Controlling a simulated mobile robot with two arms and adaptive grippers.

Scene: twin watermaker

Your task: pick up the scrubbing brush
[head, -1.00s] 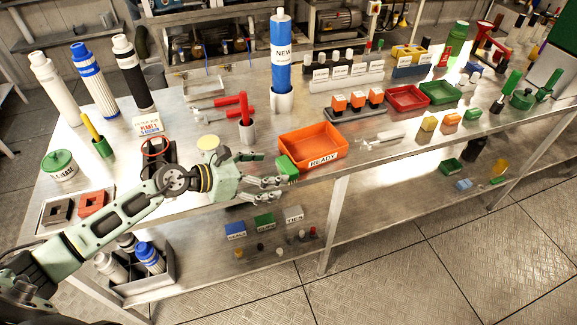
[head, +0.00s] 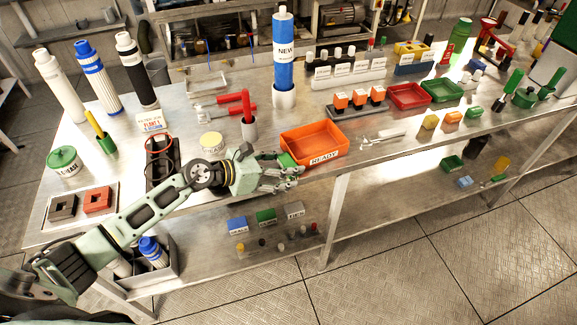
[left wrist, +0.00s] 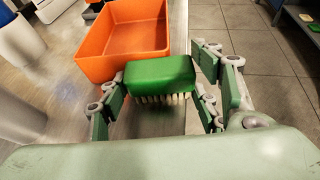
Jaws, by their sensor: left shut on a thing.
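The scrubbing brush has a green block and pale bristles pointing down. In the left wrist view the brush (left wrist: 160,75) sits between the fingers of my left gripper (left wrist: 160,95), which is shut on it. In the head view my left gripper (head: 283,174) is at the front edge of the bench, by the left end of the orange READY tray. The brush (head: 287,160) is mostly hidden there by the fingers. Whether it still touches the bench is unclear. My right gripper is not in view.
The orange READY tray (head: 313,142) stands right beside the brush. A tall blue NEW cartridge (head: 284,55) stands behind. The floor in front is clear.

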